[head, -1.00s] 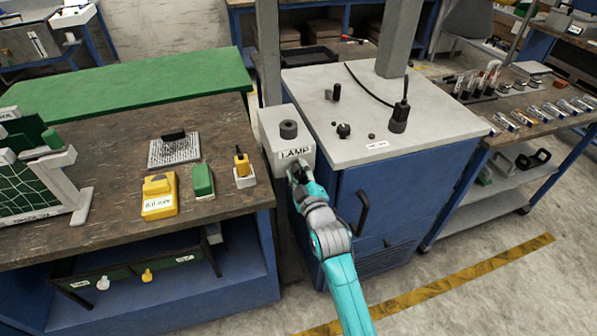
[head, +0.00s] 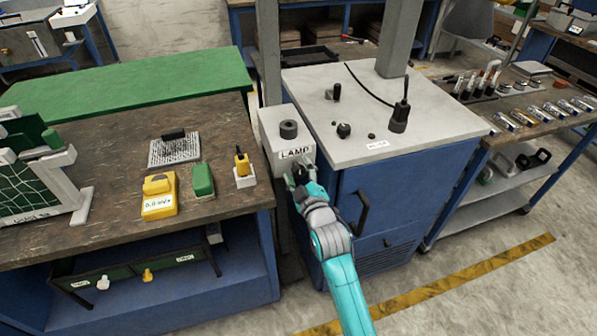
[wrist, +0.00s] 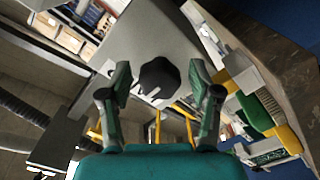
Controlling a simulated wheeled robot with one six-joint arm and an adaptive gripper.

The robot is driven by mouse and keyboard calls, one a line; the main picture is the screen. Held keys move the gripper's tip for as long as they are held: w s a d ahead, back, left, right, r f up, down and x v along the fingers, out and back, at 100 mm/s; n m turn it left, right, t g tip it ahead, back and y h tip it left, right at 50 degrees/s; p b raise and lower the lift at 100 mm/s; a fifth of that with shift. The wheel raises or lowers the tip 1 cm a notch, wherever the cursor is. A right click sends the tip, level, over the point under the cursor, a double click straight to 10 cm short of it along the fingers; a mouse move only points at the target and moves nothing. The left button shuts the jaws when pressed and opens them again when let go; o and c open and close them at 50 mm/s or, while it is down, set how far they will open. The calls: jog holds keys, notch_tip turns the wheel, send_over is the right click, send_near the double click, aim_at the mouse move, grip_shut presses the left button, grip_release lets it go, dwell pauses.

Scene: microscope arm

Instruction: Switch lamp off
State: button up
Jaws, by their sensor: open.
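The lamp box (head: 272,128) is a light grey box with a LAMP label (head: 295,153) on its front and a round dark knob (head: 289,129) on top. It stands between the wooden bench and the blue cabinet. My gripper (head: 300,172) is at the box's front, just below the label, and hides that part of the face. In the wrist view my gripper (wrist: 162,85) is open, with a finger on each side of a black lobed knob (wrist: 158,77) on a grey face. A gap shows on both sides of this knob. I cannot tell the lamp's state.
The blue cabinet (head: 400,200) with a white top (head: 440,125) stands close to the right of the box. The wooden bench (head: 100,225) at left holds a yellow meter (head: 158,205) and a green block (head: 202,180). Open floor (head: 500,285) lies at the lower right.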

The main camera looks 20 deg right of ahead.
jog(key=s, duration=1.2)
dwell(0.3)
jog(key=s+f+m+g, duration=0.1)
jog(key=s+f+m, duration=0.25)
jog(key=s, duration=1.25)
jog(key=s+f+m+g, duration=0.1)
jog(key=s+f+m, duration=0.3)
jog(key=s, duration=1.2)
jog(key=s+r+m+g, duration=0.1)
jog(key=s+r, duration=0.1)
jog(key=s, duration=0.7)
jog(key=shift+s+m, duration=0.35)
jog(key=shift+s, duration=0.05)
